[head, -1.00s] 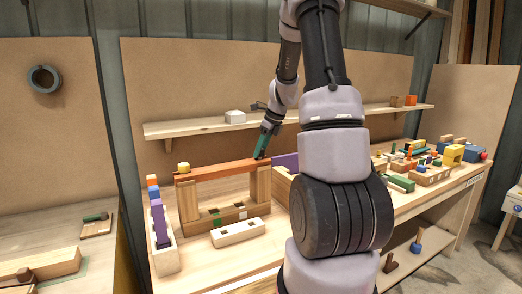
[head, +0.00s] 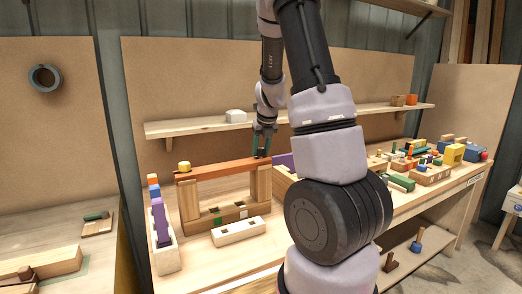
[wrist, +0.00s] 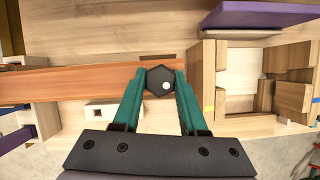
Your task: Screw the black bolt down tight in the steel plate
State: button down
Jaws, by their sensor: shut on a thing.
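The black bolt (wrist: 158,79) shows its hexagonal head in the wrist view, with a small white dot on it. It sits at the right end of a long reddish-brown bar (wrist: 75,84). In the head view the bar (head: 215,169) lies across two wooden posts. My gripper (head: 262,154) stands nearly upright over the bar's right end. Its two green fingers are shut on the bolt head from both sides. The bolt's shank is hidden below the head. I cannot make out a surface that is clearly steel.
A yellow block (head: 184,167) sits on the bar's left end. A pale block with holes (head: 238,231) lies in front of the frame. A white box with a purple piece (head: 161,222) stands at left. A wooden shelf (head: 200,126) runs behind.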

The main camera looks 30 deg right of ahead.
jog(key=shift+s+f, duration=0.1)
jog(key=shift+f, duration=0.15)
jog(key=shift+a+m+h, duration=0.1)
jog(key=shift+m+h, duration=0.2)
jog(key=shift+m, duration=0.5)
jog(key=m+g+h, duration=0.1)
jog(key=m, duration=0.3)
jog(key=shift+f, duration=0.2)
jog(key=shift+s+m+h, duration=0.1)
jog(key=shift+m+h, duration=0.5)
jog(key=shift+m, duration=0.6)
jog(key=shift+g, duration=0.3)
